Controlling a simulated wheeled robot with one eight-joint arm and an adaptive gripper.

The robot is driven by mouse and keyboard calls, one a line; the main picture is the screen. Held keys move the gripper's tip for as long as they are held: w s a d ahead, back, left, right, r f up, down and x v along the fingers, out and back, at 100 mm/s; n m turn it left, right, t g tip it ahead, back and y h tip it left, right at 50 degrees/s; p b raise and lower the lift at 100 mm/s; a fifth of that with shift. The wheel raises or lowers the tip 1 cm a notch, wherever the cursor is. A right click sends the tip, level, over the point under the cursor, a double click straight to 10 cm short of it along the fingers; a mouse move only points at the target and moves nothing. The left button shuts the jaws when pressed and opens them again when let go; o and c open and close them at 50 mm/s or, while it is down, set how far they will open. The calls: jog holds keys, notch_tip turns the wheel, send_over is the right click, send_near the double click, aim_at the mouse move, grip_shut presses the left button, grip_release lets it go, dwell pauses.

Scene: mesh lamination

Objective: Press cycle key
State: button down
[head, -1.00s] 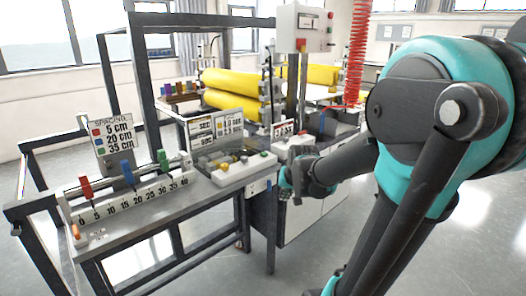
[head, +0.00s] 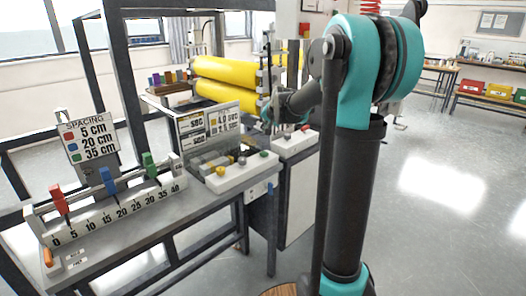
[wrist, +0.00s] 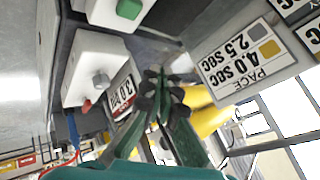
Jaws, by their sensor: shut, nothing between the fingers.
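No key reads as "cycle" in these views, so I cannot tell which one it is. A long white key box (head: 235,175) carries yellow, grey and green keys; its green key (wrist: 128,9) shows at the top of the wrist view. A smaller white box (head: 293,146) to its right has a red key (head: 304,128). In the wrist view this smaller box (wrist: 90,52) shows a grey key (wrist: 101,81), a red key (wrist: 87,104) and a "3.0" label (wrist: 122,95). My gripper (wrist: 160,78) is shut and empty beside the label, apart from the keys.
A pace sign (head: 208,124) stands behind the long box. The spacing rail (head: 115,212) with red, blue and green sliders lies at the left. Yellow rollers (head: 225,88) are behind, and a dark frame post (head: 120,85) rises at the left. Open floor lies right.

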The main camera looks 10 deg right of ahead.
aim_at(265, 153)
jog(key=shift+w+r, duration=0.1)
jog(key=shift+w, duration=0.3)
jog(key=shift+f, duration=4.4)
jog(key=shift+f, duration=0.15)
jog(key=shift+f, duration=0.25)
jog(key=shift+f, duration=0.55)
jog(key=shift+r, duration=0.95)
